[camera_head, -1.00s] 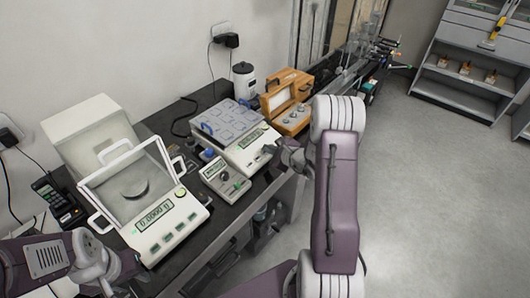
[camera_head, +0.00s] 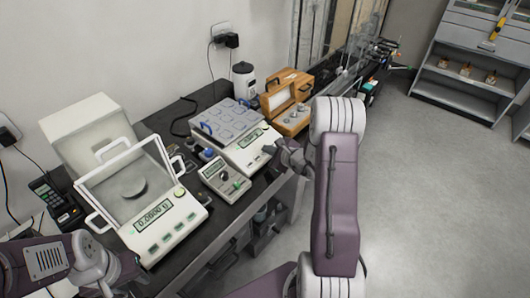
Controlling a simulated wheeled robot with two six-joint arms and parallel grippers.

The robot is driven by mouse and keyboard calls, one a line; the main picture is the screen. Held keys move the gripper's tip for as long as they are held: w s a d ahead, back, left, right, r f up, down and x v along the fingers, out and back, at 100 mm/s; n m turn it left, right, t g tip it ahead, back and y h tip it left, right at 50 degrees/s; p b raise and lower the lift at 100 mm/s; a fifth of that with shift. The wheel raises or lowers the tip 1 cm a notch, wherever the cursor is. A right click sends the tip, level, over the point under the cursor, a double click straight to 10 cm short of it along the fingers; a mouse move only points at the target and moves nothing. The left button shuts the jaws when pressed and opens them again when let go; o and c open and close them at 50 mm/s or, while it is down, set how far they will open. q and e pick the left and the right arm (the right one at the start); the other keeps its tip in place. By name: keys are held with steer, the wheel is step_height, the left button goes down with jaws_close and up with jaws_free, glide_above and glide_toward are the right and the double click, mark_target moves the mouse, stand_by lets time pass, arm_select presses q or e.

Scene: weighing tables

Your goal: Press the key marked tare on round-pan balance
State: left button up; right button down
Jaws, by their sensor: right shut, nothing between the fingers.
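A balance with a dark round pan (camera_head: 134,187) under a clear draft shield stands at the left of the bench. Its front panel (camera_head: 160,232) has a lit display, a row of small green keys and a round yellow-green spot; the key labels are too small to read. My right gripper (camera_head: 277,153) is shut and empty, at the front of a second balance (camera_head: 246,147), well right of the round-pan balance. My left gripper (camera_head: 108,286) is low at the lower left, in front of the round-pan balance; its fingertips are not clear.
A small grey meter (camera_head: 222,179) stands between the balances. A tray (camera_head: 227,122) lies over the second balance. A wooden box (camera_head: 288,95) and a white jar (camera_head: 243,80) stand behind. A phone (camera_head: 50,195) lies left. Open floor (camera_head: 430,210) is on the right.

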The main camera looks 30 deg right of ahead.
arm_select(q)
steer(key=shift+r+p, duration=0.25)
steer(key=shift+p, duration=0.05)
arm_select(e)
steer(key=shift+s+d+r, duration=0.1)
steer(key=shift+s+r, duration=0.15)
steer(key=shift+r, duration=0.45)
steer(key=shift+r, duration=0.1)
